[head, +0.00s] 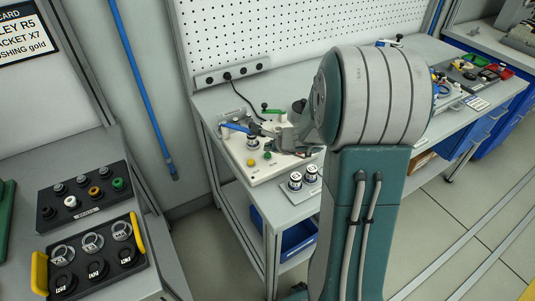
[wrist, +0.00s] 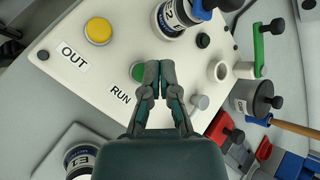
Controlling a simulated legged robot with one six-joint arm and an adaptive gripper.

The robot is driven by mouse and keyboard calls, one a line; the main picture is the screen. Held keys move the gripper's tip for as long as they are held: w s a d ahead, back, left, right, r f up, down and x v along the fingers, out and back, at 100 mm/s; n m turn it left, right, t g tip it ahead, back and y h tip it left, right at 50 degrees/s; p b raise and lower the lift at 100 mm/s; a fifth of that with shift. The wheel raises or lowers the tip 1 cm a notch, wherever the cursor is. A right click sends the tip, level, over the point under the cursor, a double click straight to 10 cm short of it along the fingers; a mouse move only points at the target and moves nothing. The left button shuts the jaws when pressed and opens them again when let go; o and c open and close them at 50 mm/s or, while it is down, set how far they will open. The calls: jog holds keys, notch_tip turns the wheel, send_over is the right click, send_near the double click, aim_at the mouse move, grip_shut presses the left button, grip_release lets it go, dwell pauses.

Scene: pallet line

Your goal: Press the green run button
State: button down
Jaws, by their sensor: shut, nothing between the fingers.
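The green run button (wrist: 137,71) sits on a white panel (wrist: 70,47) beside the printed word RUN. In the wrist view my gripper (wrist: 160,68) is shut and empty, its fingertips over the panel just right of the button. One finger covers the button's right part. I cannot tell whether the fingertips touch the panel or how high above it they are. In the head view the green button (head: 267,155) shows at the front of the white panel (head: 272,174), with my arm reaching in from the right.
A yellow button (wrist: 98,31) marked OUT lies left of the run button. A labelled canister (wrist: 172,18), a green-handled clamp (wrist: 259,48) and a grey knob (wrist: 200,102) stand close around my gripper. Two canisters on a plate (head: 311,188) are at the bench's front edge.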

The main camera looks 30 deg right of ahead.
aim_at(269, 155)
jog(key=shift+f, duration=0.2)
jog(key=shift+f, duration=0.15)
dwell(0.3)
jog(key=shift+f, duration=0.55)
dwell(0.7)
jog(key=shift+r, duration=0.95)
jog(key=shift+r, duration=2.5)
